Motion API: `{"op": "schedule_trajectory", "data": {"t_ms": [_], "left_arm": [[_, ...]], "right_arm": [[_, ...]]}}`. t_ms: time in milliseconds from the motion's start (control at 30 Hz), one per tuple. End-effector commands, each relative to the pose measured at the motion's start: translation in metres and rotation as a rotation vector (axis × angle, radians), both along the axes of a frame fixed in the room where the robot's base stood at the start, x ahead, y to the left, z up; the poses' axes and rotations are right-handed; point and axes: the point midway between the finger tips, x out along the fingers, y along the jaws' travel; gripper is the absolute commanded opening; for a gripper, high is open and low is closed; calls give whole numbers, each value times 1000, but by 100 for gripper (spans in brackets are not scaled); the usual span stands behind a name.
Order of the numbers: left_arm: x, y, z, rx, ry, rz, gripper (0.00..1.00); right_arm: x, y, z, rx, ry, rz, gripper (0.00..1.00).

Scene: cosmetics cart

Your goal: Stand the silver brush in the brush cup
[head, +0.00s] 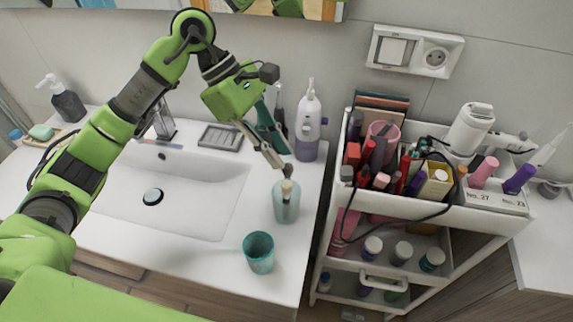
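My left gripper (270,156) reaches down from the upper left over the right part of the washbasin counter. Whether the fingers hold anything is too small to tell. An open teal cup (259,253) stands upright near the counter's front edge and looks empty. A pink cup (383,132) stands in the cart's crowded top tray. I cannot make out the silver brush for certain, nor which cup is the brush cup. My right gripper is not in view.
A white cart (455,218) right of the counter holds many cosmetics, a cable and a white hair dryer (469,128). A white-and-purple bottle (308,125) stands at the counter's back. The sink (185,195) lies left. Bare counter surrounds the teal cup.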

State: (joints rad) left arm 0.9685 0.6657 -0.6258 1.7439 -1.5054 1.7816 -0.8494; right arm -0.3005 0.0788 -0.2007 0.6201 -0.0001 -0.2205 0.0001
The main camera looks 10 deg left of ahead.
Motion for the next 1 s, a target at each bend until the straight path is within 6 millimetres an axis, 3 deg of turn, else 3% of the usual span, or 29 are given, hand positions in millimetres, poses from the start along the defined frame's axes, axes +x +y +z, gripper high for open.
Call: {"op": "schedule_trajectory", "data": {"t_ms": [200,400,1000], "left_arm": [[6,26,38,-1,-4,4,19],[8,38,59,0,-1,2,19],[8,41,68,0,1,1,19]], "right_arm": [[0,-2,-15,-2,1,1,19],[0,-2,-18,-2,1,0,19],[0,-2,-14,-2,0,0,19]]}}
